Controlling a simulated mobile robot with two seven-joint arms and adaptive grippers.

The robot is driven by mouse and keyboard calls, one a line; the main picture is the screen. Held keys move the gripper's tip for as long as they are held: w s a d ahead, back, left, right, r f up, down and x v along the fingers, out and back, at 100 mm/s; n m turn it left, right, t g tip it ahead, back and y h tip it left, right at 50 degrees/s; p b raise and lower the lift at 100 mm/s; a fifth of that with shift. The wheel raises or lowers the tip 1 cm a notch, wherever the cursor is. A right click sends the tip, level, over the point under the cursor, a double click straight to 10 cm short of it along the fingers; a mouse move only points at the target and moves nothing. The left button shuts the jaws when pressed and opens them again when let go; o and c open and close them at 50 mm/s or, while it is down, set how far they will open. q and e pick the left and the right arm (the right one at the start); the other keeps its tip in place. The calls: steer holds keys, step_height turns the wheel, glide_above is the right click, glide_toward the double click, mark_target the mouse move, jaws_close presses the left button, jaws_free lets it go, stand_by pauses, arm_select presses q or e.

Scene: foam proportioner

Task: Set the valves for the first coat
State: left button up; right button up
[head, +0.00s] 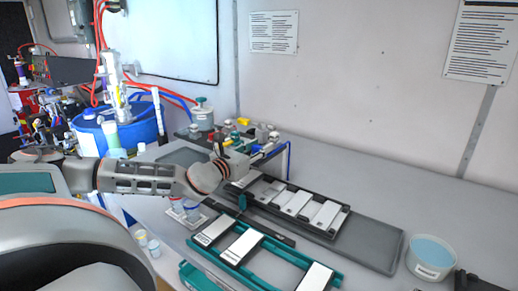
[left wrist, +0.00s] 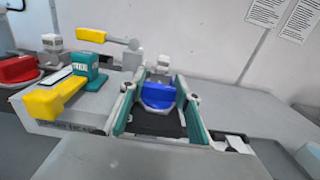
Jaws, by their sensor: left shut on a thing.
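The valve block stands at the back of the bench. In the left wrist view it has a red handle (left wrist: 17,69), a teal handle (left wrist: 88,62), yellow handles (left wrist: 52,97) and a blue handle (left wrist: 158,96). My left gripper (left wrist: 160,108) has a finger on each side of the blue handle and is shut on it. In the head view my left gripper (head: 245,160) reaches the near side of the block and hides part of it. A yellow handle (head: 244,121) shows behind it. A dark shape at the bottom right of the head view may be part of my right gripper (head: 472,281).
A grey tray (head: 378,247) holds a dark rack of white panels (head: 297,202). A teal rack with white panels (head: 243,247) lies nearer. A tub of pale blue liquid (head: 431,252) stands at right. Small cups (head: 191,209) stand below my left arm. A blue drum (head: 142,122) is at left.

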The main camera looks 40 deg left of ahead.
arm_select(q)
steer(key=o, duration=1.1)
steer(key=shift+s+f, duration=0.1)
steer(key=shift+s, duration=0.45)
steer(key=s, duration=0.7)
steer(key=s+d, duration=0.1)
steer(key=s, duration=0.2)
steer(key=shift+s+d, duration=0.1)
steer(key=shift+s, duration=0.3)
